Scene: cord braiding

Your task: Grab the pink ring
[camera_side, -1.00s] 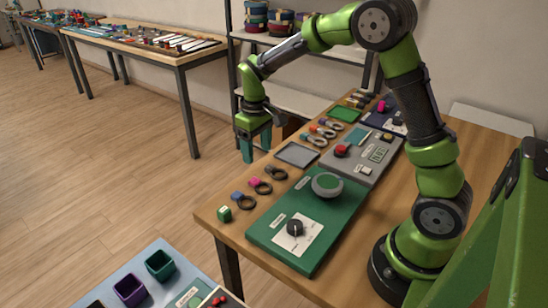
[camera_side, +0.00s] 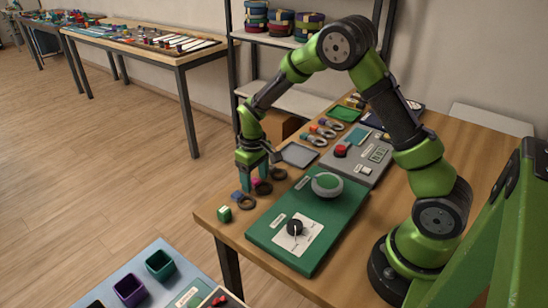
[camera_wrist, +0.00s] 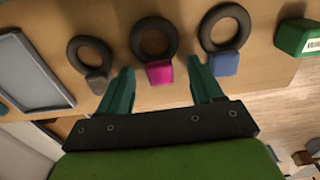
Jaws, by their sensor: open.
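The pink ring is a dark ring with a pink block on it. In the wrist view its pink block (camera_wrist: 160,72) lies between my fingers' lines, with the dark loop (camera_wrist: 153,37) beyond the fingertips. In the side view the pink block (camera_side: 256,181) shows just beside my gripper (camera_side: 256,186). My gripper (camera_wrist: 158,82) has two teal fingers, open and empty, pointing down close to the table edge. The fingers partly hide the ring in the side view, and I cannot tell their exact height above the table.
A blue-block ring (camera_wrist: 224,62) and a grey-brown-block ring (camera_wrist: 97,75) lie on either side, close to the fingers. A green panel with a dial (camera_side: 295,228) and a grey tray (camera_side: 298,154) are nearby.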

